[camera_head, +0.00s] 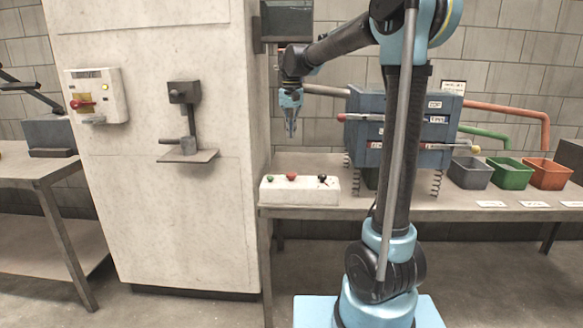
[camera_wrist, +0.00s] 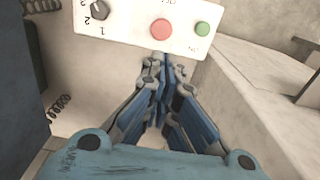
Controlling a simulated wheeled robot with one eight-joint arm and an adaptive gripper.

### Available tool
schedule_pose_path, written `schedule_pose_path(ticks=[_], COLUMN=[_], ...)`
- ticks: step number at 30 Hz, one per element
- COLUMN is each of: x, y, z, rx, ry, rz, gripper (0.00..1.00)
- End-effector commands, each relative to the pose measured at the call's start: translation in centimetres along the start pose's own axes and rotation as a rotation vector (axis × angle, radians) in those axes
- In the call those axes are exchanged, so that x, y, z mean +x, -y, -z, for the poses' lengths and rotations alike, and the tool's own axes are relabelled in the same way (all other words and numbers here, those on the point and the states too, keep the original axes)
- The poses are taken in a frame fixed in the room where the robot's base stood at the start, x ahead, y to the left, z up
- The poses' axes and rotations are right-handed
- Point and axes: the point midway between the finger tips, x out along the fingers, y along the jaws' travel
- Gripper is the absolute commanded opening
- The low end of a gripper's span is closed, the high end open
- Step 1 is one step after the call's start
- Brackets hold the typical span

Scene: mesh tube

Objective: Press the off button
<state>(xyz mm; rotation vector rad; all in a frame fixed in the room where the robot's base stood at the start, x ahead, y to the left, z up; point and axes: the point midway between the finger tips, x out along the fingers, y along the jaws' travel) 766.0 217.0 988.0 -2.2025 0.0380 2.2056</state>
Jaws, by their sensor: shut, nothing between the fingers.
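A white control box (camera_head: 300,192) sits at the left end of the bench. It carries a green button (camera_head: 270,178), a red button (camera_head: 292,177) and a black knob (camera_head: 322,178). In the wrist view the box appears upside down, with the red button (camera_wrist: 160,29) between the black knob (camera_wrist: 100,10) and the green button (camera_wrist: 202,29). Small labels beside the buttons are hard to read. My gripper (camera_head: 291,132) points down above the box, clear of it. In the wrist view its closed fingertips (camera_wrist: 161,62) lie close below the red button in the picture, with nothing held.
A blue-grey machine (camera_head: 400,125) with springs and pipes stands right of the box. A large pale cabinet (camera_head: 150,220) stands to the left, with a wall panel (camera_head: 96,96) on it. Grey, green (camera_head: 510,175) and orange bins stand further right on the bench (camera_head: 440,205).

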Motion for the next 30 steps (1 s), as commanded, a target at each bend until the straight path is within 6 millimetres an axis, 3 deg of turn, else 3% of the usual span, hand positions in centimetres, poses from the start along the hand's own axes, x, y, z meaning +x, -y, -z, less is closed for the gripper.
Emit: schedule_pose_path(ticks=[5, 10, 30], x=[0.1, 1.5, 12.2], y=[0.1, 0.1, 0.1], z=[-0.1, 0.0, -0.1], rx=[-0.002, -0.002, -0.002], ry=[0.000, 0.000, 0.000], rz=[0.000, 0.000, 0.000], gripper=[0.00, 0.00, 0.00])
